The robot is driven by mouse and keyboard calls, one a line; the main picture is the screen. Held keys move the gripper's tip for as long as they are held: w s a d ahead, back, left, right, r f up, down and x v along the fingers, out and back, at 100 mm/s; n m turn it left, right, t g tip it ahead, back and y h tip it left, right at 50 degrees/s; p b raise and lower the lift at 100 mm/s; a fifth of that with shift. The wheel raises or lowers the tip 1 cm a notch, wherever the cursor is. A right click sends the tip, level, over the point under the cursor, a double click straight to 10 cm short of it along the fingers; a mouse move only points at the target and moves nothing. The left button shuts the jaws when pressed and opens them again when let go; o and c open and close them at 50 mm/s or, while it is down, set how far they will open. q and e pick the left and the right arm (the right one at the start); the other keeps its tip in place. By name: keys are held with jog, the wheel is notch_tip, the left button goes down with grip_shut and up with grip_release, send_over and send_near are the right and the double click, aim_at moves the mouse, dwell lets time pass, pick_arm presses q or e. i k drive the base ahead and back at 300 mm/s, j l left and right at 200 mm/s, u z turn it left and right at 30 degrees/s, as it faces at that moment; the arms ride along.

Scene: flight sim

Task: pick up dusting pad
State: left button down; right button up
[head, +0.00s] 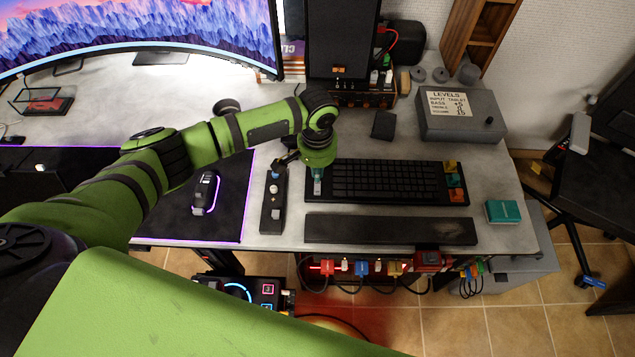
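My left arm reaches in from the left across the desk. Its green wrist points down, and my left gripper (317,182) is at the left end of the black keyboard (388,181). The fingers are small and partly hidden by the wrist, so I cannot tell whether they are open or shut, or hold anything. I cannot identify the dusting pad for certain. A small dark, flat-sided piece (384,125) lies behind the keyboard, apart from the gripper. A teal block (503,211) lies at the right front of the desk. My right gripper is not in view.
A black wrist rest (390,230) lies before the keyboard. A narrow black control strip (273,200) and a mouse (205,192) are left of the gripper. A grey levels box (461,116) and a tall speaker (342,38) stand behind. Bare desk shows right of the keyboard.

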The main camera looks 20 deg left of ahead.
aim_at(507, 212)
jog(key=k, duration=1)
